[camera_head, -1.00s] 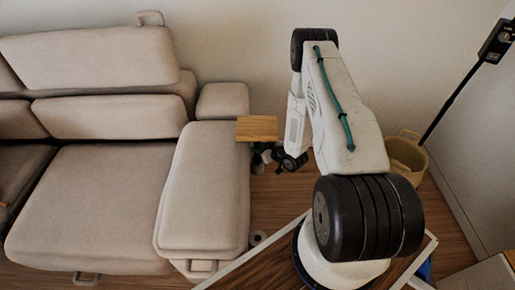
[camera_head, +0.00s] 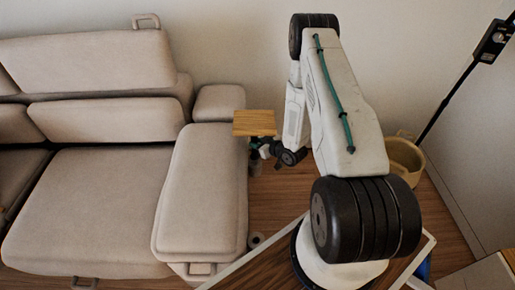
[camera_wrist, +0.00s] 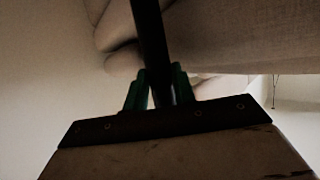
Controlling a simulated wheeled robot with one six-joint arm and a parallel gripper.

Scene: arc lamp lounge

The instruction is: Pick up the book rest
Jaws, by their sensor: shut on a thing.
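The book rest (camera_head: 255,122) shows a flat wooden top in the head view, beside the right end of the sofa. In the wrist view its wooden board (camera_wrist: 180,160) fills the bottom, with a dark screwed plate along its edge and a black post (camera_wrist: 149,35) running from it. My gripper (camera_wrist: 160,88) has its green fingers on either side of this post and is shut on it. In the head view my gripper (camera_head: 263,150) is just under the wooden top, which partly hides it. The lower end of the post is not clear.
The beige sofa (camera_head: 95,210) fills the left, its armrest (camera_head: 203,190) close beside the book rest. A tan basket (camera_head: 405,158) and a black lamp pole (camera_head: 455,90) stand at right. A wall is behind. Some wooden floor (camera_head: 280,205) is clear below my gripper.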

